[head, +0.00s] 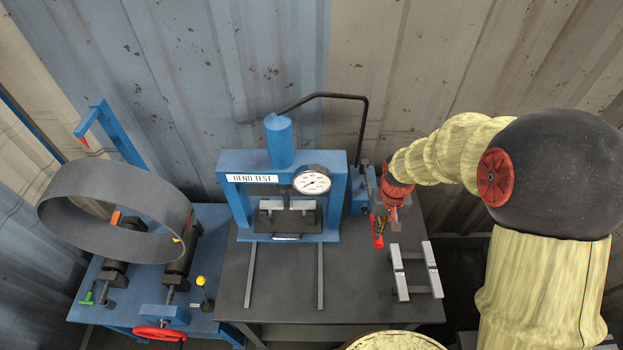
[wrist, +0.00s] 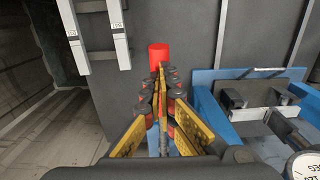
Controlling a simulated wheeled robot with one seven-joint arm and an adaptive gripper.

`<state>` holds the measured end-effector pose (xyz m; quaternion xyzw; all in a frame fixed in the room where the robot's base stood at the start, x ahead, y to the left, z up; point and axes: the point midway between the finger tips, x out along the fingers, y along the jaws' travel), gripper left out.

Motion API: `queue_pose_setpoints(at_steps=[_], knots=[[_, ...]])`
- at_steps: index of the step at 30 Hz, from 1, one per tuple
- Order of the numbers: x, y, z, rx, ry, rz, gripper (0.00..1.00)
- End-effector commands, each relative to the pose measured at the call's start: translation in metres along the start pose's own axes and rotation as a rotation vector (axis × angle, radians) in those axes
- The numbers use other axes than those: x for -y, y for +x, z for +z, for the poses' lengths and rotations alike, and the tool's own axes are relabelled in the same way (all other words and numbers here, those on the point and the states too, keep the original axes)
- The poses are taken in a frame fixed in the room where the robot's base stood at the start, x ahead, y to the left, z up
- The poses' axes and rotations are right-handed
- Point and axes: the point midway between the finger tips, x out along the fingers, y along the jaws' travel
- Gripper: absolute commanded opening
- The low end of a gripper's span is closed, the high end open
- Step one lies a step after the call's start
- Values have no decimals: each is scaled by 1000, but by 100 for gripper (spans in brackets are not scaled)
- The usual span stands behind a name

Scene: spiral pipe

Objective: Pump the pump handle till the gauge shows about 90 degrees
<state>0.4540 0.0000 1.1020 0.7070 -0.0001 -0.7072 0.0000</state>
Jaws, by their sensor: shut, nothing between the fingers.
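The blue press labelled BEND TEST carries a round white gauge (head: 312,181); its needle is too small to read surely. The gauge's edge shows in the wrist view (wrist: 306,165), without its needle. The pump handle's red grip (head: 377,240) lies to the right of the press, over the dark table. In the wrist view the red grip (wrist: 158,56) stands just beyond my fingertips. My gripper (wrist: 161,76) is shut and empty, close behind the grip; I cannot tell whether it touches. In the head view my gripper (head: 381,221) is partly hidden by my wrist.
Two pale test pieces (head: 400,272) lie on the table to the right of the handle. A blue pump body (head: 361,192) and black hose (head: 366,125) are behind. A large grey pipe ring (head: 115,235) rests on rollers at left. The table's front middle is clear.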

Motion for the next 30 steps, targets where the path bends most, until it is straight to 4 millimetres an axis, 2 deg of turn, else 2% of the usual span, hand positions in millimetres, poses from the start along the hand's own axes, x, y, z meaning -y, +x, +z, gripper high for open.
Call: queue_pose_setpoints(at_steps=[3, 22, 30], knots=[[0, 15, 1, 3, 0, 0, 0], [0, 77, 2, 1, 0, 0, 0], [0, 83, 3, 2, 0, 0, 0]])
